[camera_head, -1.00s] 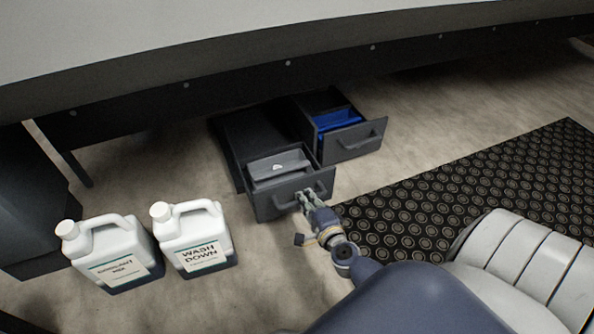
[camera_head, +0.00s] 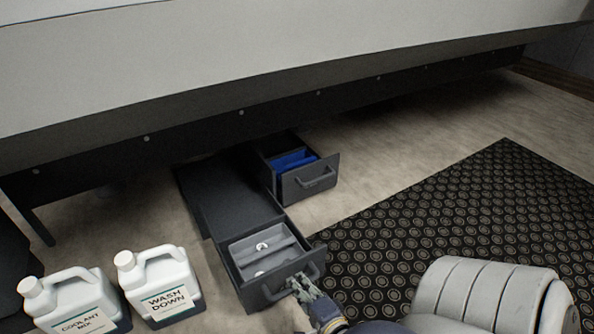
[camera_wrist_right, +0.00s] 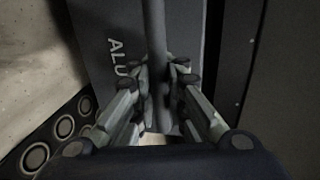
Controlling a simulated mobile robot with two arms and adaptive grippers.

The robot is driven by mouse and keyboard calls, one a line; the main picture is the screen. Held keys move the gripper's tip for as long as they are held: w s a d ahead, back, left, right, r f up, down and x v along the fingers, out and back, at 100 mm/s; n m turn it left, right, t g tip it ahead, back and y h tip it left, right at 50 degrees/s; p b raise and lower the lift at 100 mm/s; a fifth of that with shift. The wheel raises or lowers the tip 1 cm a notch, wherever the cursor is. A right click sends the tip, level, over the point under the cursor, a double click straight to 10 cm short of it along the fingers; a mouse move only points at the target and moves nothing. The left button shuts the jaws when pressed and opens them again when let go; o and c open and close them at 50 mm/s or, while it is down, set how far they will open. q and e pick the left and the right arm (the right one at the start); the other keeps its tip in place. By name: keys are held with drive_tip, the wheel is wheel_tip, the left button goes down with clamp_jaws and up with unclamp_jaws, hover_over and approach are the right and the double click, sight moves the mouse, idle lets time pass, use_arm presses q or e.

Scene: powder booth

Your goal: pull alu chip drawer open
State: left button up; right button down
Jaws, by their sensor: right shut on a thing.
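The alu chip drawer (camera_head: 262,290) is the nearer of two dark grey drawers under the large grey machine. It stands well open, with a light grey bin (camera_head: 242,248) and small whitish pieces inside. My right gripper (camera_head: 298,286) is at the bar handle on its front. In the right wrist view, the fingers of my right gripper (camera_wrist_right: 160,100) are closed around the dark handle bar (camera_wrist_right: 156,50). The letters "ALU" (camera_wrist_right: 117,57) show on the drawer front beside the bar. My left gripper is not in view.
A second open drawer (camera_head: 322,182) with blue contents is behind. A coolant jug (camera_head: 80,305) and a wash down jug (camera_head: 160,290) stand on the floor at left. A black patterned mat (camera_head: 440,215) lies right of the drawer. The machine edge (camera_head: 320,97) overhangs.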

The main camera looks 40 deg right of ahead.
drive_tip(key=shift+r, duration=0.1)
drive_tip(key=c, duration=1.6)
unclamp_jaws()
drive_tip(key=shift+c, duration=0.2)
drive_tip(key=shift+s, duration=0.1)
